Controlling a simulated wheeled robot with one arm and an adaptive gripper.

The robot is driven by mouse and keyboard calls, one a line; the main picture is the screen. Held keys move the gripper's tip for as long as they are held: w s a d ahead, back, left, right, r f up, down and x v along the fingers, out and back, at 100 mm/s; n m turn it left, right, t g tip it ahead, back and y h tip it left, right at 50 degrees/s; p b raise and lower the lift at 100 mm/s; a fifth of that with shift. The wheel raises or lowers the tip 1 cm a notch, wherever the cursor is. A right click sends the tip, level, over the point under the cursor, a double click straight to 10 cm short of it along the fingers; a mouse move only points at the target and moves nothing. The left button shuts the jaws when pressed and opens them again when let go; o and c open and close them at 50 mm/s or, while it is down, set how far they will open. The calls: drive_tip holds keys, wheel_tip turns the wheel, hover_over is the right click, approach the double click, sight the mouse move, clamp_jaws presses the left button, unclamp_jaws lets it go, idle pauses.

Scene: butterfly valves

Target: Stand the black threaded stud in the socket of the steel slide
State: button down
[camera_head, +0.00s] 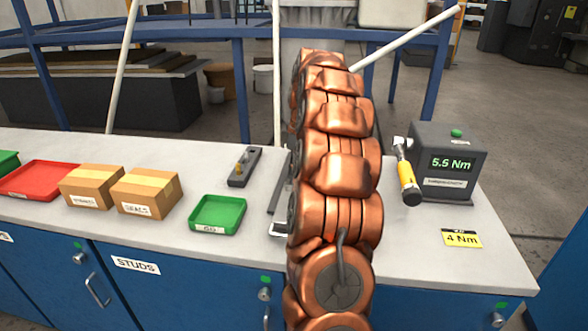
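I cannot make out a black threaded stud anywhere in view. No part can be identified for certain as the steel slide or its socket. A narrow grey metal piece (280,193) lies on the bench just left of my copper-coloured arm, partly hidden by it. A dark grey block with a small brass part on top (244,167) lies further left. My arm rises through the middle of the picture and covers the bench behind it. My gripper does not show.
A green tray (218,214), two cardboard boxes (148,192) and a red tray (40,180) stand on the white bench to the left. A torque meter reading 5.5 Nm (448,162), a yellow-handled tool (408,185) and a 4 Nm card (461,238) are at right.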

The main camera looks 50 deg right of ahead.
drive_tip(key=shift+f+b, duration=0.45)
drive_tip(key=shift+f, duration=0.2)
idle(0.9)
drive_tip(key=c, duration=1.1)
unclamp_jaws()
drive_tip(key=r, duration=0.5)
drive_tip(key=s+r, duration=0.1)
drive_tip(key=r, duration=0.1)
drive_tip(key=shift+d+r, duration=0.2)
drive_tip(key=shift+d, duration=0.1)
